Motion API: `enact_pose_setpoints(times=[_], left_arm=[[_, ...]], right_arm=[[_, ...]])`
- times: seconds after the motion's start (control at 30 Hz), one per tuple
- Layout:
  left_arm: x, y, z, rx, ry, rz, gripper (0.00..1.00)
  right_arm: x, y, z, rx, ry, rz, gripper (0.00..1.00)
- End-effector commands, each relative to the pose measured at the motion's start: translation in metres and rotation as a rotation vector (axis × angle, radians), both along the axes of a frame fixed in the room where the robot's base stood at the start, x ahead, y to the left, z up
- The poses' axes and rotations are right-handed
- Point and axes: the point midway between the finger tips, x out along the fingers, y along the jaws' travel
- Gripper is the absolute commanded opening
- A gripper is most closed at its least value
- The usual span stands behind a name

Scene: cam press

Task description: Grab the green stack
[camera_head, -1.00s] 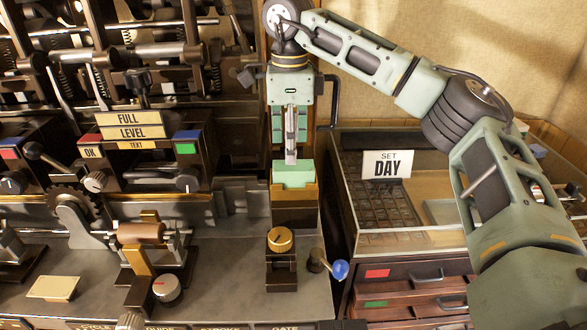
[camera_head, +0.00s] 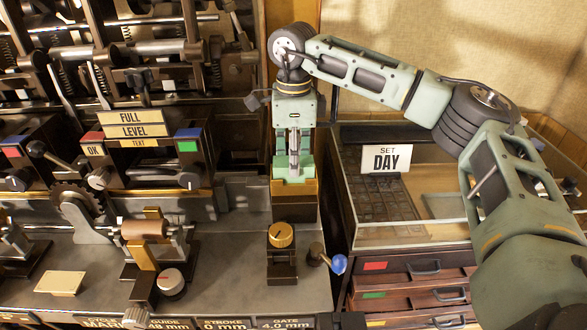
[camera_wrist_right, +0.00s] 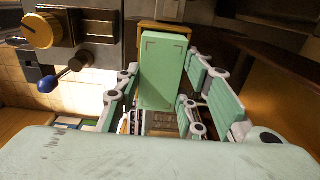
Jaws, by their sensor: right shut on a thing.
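The green stack (camera_head: 292,186) is a pale green block seated in a brass-coloured holder (camera_head: 309,193) on a dark post. My right gripper (camera_head: 294,165) points down over it, with the fingers reaching down to the stack. In the right wrist view the green stack (camera_wrist_right: 163,70) stands between the two fingers of my right gripper (camera_wrist_right: 165,92), its far end at the brass holder (camera_wrist_right: 165,27). The gripper is shut on the stack. In the head view the fingers hide part of the stack. My left gripper is not in view.
A brass knob (camera_head: 281,235) on a dark block and a blue-ended lever (camera_head: 338,263) stand in front of the holder. A glass-topped case (camera_head: 400,235) with a SET DAY sign (camera_head: 386,159) is to the right. Machine parts crowd the left.

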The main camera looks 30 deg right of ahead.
Motion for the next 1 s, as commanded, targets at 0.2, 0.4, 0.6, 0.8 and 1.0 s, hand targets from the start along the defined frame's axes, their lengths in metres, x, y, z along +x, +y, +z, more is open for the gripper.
enact_pose_setpoints(times=[0.2,0.4,0.6,0.8,1.0], left_arm=[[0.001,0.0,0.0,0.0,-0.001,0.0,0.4],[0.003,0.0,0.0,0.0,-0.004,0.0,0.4],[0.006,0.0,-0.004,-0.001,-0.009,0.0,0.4],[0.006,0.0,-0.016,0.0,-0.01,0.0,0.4],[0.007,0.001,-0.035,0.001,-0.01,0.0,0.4]], right_arm=[[0.0,0.0,0.0,0.0,0.0,0.0,0.06],[0.0,0.0,0.001,0.0,-0.001,0.0,0.06],[0.001,0.001,0.007,0.001,-0.003,0.0,0.06],[0.001,0.001,0.035,0.001,-0.005,0.001,0.06],[-0.039,-0.001,0.06,0.002,-0.005,0.003,0.06]])
